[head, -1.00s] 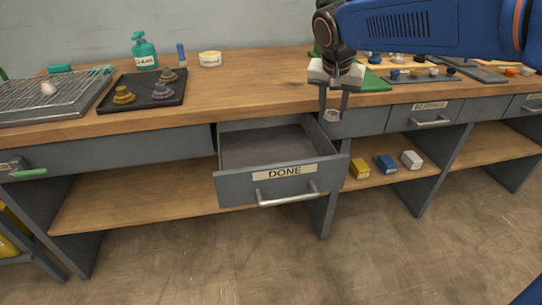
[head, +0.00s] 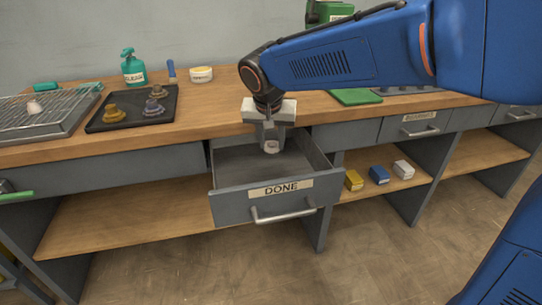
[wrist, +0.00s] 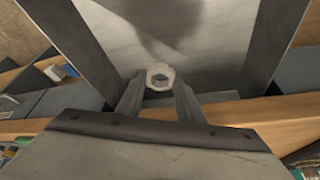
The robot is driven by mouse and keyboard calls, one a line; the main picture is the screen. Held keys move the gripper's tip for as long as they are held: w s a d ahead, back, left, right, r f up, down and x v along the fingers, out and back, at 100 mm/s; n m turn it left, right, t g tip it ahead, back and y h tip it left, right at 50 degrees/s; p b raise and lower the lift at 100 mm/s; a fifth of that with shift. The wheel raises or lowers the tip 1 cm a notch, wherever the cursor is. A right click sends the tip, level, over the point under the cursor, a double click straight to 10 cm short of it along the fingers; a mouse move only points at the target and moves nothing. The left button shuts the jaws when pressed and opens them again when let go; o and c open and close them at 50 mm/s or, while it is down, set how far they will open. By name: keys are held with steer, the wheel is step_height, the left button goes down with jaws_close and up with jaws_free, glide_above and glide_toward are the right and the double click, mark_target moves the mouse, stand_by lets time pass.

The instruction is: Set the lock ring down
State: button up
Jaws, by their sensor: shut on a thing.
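The lock ring (head: 271,147) is a small pale ring held between the fingertips of my gripper (head: 271,140). In the wrist view the lock ring (wrist: 160,77) shows as a light ring with an angular opening, between the two fingers of my gripper (wrist: 159,86). My gripper is shut on it and points down over the open drawer marked DONE (head: 231,194). The drawer's grey floor (wrist: 165,30) lies beyond the ring in the wrist view. The ring looks held above that floor; the exact height is hard to tell. No other object shows in the drawer.
A dark tray (head: 133,122) with several knobbed parts, a wire rack (head: 42,115), a green bottle (head: 133,68) and a white tub (head: 201,74) stand on the wooden bench. Small boxes (head: 379,174) sit on the shelf below right. The drawer walls surround the space under my gripper.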

step_height(320, 180, down, 6)
steer(key=shift+f, duration=0.15)
steer(key=w, duration=0.4)
steer(key=shift+d+f, duration=0.3)
steer(key=shift+f, duration=0.35)
steer(key=shift+f, duration=0.1)
steer(key=o, duration=1.1)
steer(key=v, duration=1.2)
